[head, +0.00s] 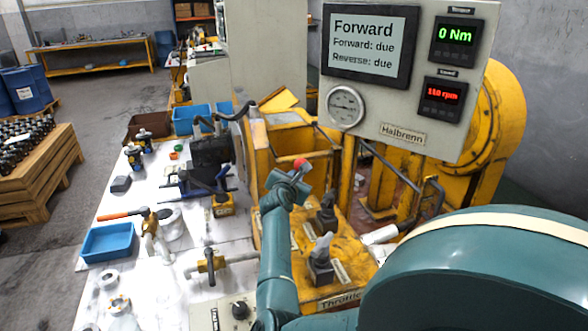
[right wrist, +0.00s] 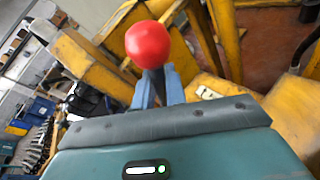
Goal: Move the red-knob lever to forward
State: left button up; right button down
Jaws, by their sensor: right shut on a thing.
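The red knob (head: 300,163) tops the lever on the yellow machine, near the middle of the head view. It also shows large in the right wrist view (right wrist: 147,44). My right gripper (head: 291,182) is at the lever just below the knob. In the right wrist view its blue-grey fingers (right wrist: 157,88) are closed under the knob, and they hide most of the lever's shaft. The display (head: 367,45) reads "Forward", with "Forward: due" and "Reverse: due" below. My left gripper is not in view.
Two grey-handled levers on black bases, one nearer (head: 320,262) and one farther (head: 327,213), stand close to my right arm. A yellow bin (head: 290,138) stands behind the knob. The white bench (head: 135,190) at left holds tools and a blue tray (head: 108,242).

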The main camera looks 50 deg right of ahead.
jog(key=shift+s+d, duration=0.1)
jog(key=shift+d, duration=0.05)
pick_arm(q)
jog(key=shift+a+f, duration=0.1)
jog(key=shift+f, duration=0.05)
pick_arm(e)
jog(key=c, duration=1.5)
grip_release()
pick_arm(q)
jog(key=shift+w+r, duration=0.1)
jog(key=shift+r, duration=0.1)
